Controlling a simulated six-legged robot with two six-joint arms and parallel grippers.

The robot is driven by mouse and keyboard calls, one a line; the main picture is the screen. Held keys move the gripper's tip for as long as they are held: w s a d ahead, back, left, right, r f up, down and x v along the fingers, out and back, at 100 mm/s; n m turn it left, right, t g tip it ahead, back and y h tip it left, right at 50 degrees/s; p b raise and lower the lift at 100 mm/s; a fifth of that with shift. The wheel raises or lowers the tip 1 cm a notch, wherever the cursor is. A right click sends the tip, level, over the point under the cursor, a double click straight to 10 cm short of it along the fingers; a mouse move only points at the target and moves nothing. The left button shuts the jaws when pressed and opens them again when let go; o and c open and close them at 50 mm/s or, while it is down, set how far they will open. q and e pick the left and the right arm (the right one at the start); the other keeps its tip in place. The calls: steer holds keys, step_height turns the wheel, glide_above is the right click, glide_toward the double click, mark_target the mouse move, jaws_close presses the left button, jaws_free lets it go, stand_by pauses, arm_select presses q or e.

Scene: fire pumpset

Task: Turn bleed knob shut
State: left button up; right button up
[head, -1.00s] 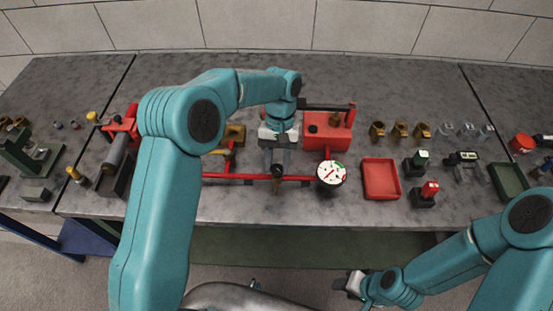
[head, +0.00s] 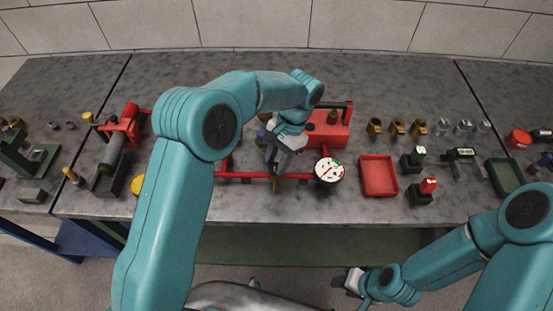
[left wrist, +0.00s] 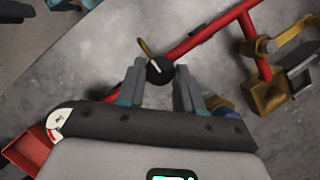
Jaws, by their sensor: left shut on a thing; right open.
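The bleed knob (left wrist: 160,71) is small, round and black with a white mark line. In the left wrist view it sits between the two fingers of my left gripper (left wrist: 159,83), which is shut on it. In the head view my left gripper (head: 277,163) reaches down at the red pipe (head: 235,175), left of the white gauge (head: 329,170), and the knob is mostly hidden there. My right gripper (head: 354,281) is open and empty, low in front of the bench.
A red tray (head: 379,176) lies right of the gauge. A red box (head: 330,130) stands behind the pipe. Several brass fittings (head: 397,127) stand at the back right. The bench's back strip is clear.

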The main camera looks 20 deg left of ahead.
arm_select(q)
steer(key=shift+w+r, duration=0.1)
steer(key=shift+r, duration=0.05)
stand_by(0.3)
steer(key=o, duration=1)
steer(key=shift+o, duration=0.2)
steer(key=p+v, duration=0.3)
steer(key=v, duration=1.3)
steer(key=shift+p, duration=0.35)
steer(key=shift+r, duration=0.1)
